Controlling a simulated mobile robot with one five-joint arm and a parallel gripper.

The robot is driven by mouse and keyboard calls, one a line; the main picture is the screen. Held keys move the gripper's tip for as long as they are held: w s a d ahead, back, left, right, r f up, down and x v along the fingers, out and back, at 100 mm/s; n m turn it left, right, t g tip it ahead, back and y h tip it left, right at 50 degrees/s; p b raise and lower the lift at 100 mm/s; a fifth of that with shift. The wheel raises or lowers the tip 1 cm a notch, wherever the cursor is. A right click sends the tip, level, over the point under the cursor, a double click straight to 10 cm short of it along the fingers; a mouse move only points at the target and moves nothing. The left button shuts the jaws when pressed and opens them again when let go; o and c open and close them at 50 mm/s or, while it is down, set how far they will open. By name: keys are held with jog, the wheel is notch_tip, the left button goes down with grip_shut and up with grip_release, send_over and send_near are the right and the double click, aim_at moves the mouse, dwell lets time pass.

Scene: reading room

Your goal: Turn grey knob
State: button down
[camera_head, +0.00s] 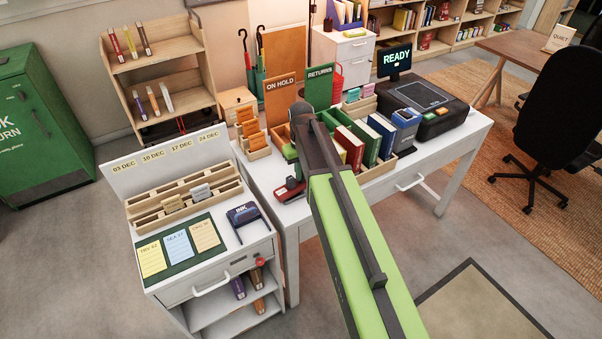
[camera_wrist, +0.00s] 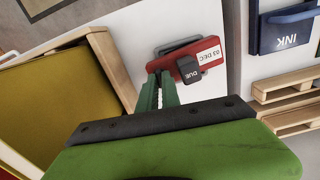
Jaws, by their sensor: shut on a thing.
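A red date stamp (camera_wrist: 200,57) with a "03 DEC" label lies on the white desk in the wrist view. A dark block marked "DUE" (camera_wrist: 188,68) sits on its near side. The stamp also shows in the head view (camera_head: 290,189), near the desk's left front corner. My gripper (camera_wrist: 161,82) has its green fingers close together at the stamp's left end. It is shut on the grey knob there, which the fingers hide almost wholly. I cannot tell the knob's angle. In the head view my arm hides most of the gripper.
A wooden tray of books (camera_head: 367,176) stands right of the stamp, close to my gripper. A blue ink pad (camera_head: 244,213) lies on the lower cart at left. The cart also carries a wooden card rack (camera_head: 184,199). A black scanner (camera_head: 421,106) stands at the desk's far right.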

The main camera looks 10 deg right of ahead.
jog(key=shift+n, duration=1)
jog(key=c, duration=1.5)
grip_release()
jog(key=shift+c, duration=0.2)
notch_tip(320, 180, up, 17)
jog(key=p, duration=1.7)
jog(key=shift+r, duration=0.15)
